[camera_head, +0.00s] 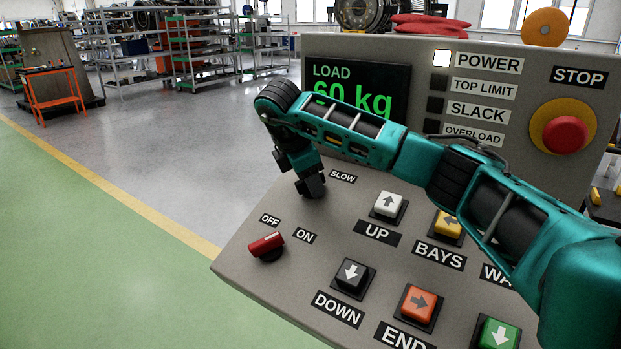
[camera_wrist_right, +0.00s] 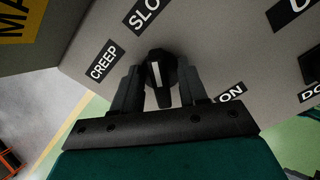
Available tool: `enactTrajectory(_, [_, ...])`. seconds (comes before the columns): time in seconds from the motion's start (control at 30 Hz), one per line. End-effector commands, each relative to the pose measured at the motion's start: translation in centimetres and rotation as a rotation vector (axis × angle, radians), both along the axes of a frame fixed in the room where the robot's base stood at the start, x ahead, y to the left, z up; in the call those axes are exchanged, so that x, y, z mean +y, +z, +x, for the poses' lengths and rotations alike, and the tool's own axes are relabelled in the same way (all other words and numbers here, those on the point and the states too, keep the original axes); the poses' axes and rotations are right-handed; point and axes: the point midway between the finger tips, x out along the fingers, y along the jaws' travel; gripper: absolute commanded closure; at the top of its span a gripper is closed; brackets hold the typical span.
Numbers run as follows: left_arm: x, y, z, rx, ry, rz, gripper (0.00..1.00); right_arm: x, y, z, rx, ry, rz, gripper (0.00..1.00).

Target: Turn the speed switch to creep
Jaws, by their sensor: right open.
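The speed switch (camera_wrist_right: 160,72) is a dark round knob with a white mark, seen in the right wrist view. The mark runs nearly straight up and down in that picture. The CREEP label (camera_wrist_right: 103,62) is to its upper left and the SLOW label (camera_wrist_right: 145,12) is above it. My right gripper (camera_wrist_right: 160,88) is open, with one finger on each side of the knob; I cannot tell whether they touch it. In the head view my right gripper (camera_head: 312,190) points down at the panel and hides the knob and CREEP label. My left gripper is not in view.
The sloped panel (camera_head: 225,262) also carries a red OFF/ON switch (camera_head: 267,246), a white UP button (camera_head: 388,205), a black DOWN button (camera_head: 353,275) and an orange END button (camera_head: 420,302). The red STOP button (camera_head: 565,134) is at upper right. Open floor lies left.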

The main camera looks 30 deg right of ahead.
Motion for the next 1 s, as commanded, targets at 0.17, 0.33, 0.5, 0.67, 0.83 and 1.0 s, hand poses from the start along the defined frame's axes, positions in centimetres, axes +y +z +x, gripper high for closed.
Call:
enactTrajectory(0.17, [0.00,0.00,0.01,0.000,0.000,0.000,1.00,-0.01,0.00,-0.01,0.000,0.000,0.000,0.70])
enactTrajectory(0.33, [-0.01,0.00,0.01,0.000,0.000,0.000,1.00,0.00,0.01,-0.01,0.000,0.000,0.000,0.86])
enactTrajectory(0.5, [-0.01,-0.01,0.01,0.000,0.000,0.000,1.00,0.01,0.02,-0.01,0.000,0.000,0.000,1.00])
enactTrajectory(0.67, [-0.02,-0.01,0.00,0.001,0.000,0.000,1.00,0.01,0.03,0.00,0.000,0.001,0.000,1.00])
enactTrajectory(0.83, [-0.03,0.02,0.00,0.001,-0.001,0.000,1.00,0.01,0.05,0.00,0.010,0.024,-0.004,1.00])
enactTrajectory(1.0, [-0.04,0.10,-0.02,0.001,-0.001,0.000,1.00,0.01,0.08,0.04,0.037,0.092,-0.016,1.00])
